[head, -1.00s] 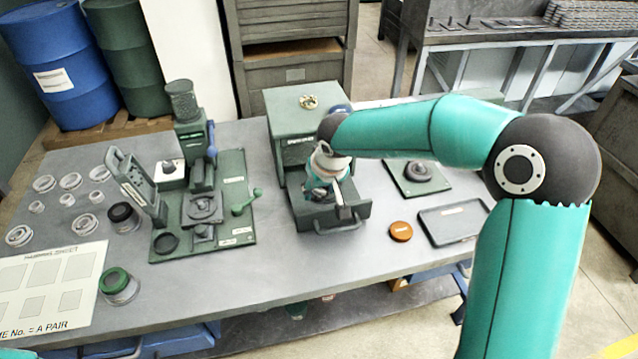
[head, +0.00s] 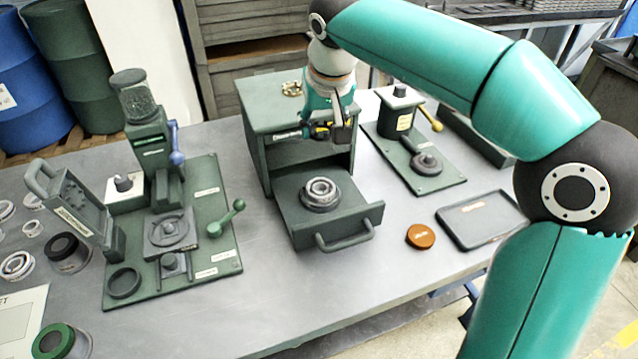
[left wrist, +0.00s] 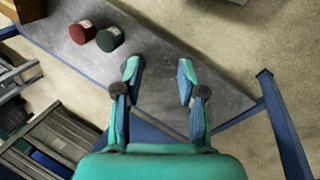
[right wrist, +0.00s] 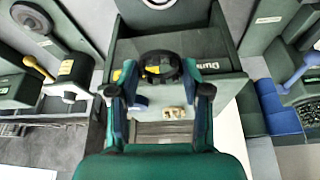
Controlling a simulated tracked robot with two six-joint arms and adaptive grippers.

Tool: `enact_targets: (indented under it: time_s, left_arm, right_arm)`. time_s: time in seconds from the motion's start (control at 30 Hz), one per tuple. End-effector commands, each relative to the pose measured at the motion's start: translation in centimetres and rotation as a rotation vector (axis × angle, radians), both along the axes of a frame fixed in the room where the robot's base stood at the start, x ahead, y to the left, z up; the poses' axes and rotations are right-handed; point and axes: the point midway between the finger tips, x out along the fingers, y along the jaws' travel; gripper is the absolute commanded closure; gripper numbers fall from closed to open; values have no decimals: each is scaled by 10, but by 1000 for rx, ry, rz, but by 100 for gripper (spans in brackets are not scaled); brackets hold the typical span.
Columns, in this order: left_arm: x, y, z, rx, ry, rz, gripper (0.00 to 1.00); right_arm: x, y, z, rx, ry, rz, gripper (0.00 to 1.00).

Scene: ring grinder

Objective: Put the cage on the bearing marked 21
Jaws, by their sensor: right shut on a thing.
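My right gripper (head: 326,128) is shut on a dark ring-like thing with yellow marks (right wrist: 160,68), raised in front of the green cabinet. I cannot tell if this is the cage. A grey bearing (head: 320,193) lies flat in the open drawer (head: 355,222), below and apart from the gripper. No number on it is legible. A small brass piece (head: 292,88) lies on the cabinet top. Several more bearings, one of them here (head: 17,265), lie at the far left. My left gripper (left wrist: 160,78) is open and empty in the left wrist view.
The green press (head: 165,225) stands left of the drawer. Right of the cabinet are a fixture with a yellow-knobbed lever (head: 425,160), an orange disc (head: 420,236) and a dark tray (head: 480,218). The grey table is clear in front of the drawer.

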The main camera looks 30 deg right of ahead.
Motion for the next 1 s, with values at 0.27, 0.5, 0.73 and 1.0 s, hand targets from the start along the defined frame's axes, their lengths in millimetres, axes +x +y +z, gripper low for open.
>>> enact_targets:
  time_s: [0.27, 0.5, 0.73, 1.0]
  left_arm:
    - [0, 0, -13, 0, 0, 0, 60]
    - [0, 0, -15, 0, 0, 0, 60]
    - [0, 0, -18, 0, 0, 0, 60]
    - [0, 0, -19, 0, 0, 0, 60]
  right_arm:
    - [0, 1, -72, -1, 3, 2, 63]
    - [1, 1, -92, 0, 0, 2, 63]
    - [1, 1, -123, -1, 4, 2, 63]
    - [2, 2, -133, 0, -2, 4, 63]
